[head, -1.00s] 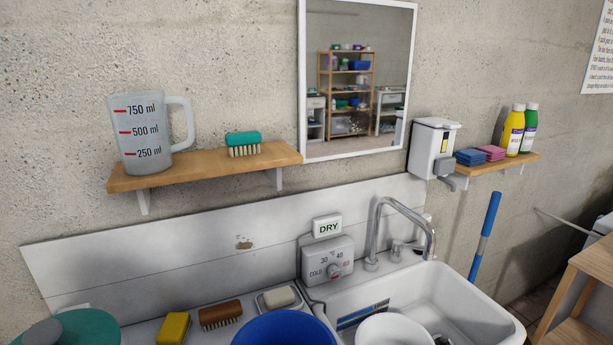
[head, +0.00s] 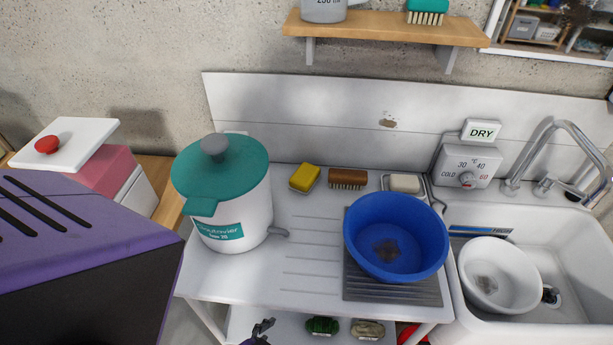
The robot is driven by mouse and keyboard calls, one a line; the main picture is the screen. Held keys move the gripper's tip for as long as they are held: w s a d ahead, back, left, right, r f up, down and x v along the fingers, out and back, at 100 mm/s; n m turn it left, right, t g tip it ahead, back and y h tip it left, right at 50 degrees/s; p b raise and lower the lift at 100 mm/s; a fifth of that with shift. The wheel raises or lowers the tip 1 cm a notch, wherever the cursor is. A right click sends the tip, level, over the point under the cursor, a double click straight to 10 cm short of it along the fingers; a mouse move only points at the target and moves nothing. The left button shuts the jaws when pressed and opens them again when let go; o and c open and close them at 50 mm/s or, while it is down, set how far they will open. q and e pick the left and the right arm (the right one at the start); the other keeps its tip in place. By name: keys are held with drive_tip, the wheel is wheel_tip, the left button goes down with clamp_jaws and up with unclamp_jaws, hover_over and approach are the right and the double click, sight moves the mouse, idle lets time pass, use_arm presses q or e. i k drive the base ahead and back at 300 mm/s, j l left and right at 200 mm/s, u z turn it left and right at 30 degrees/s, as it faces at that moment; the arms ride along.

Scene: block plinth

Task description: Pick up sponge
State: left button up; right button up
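A yellow sponge-like block (head: 304,177) lies at the back of the white drainboard, between the pot with the green lid and a brown brush. It looks like a sponge, and nothing touches it from above.
A white pot with a green lid (head: 228,190) stands left of the block. Brown brush (head: 348,178), soap dish (head: 404,184) and blue basin (head: 395,237) are to its right. A white bowl (head: 500,275) sits in the sink. A purple box (head: 75,235) fills the lower left.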

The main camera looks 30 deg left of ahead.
sight(304, 179)
drive_tip(key=k, duration=1)
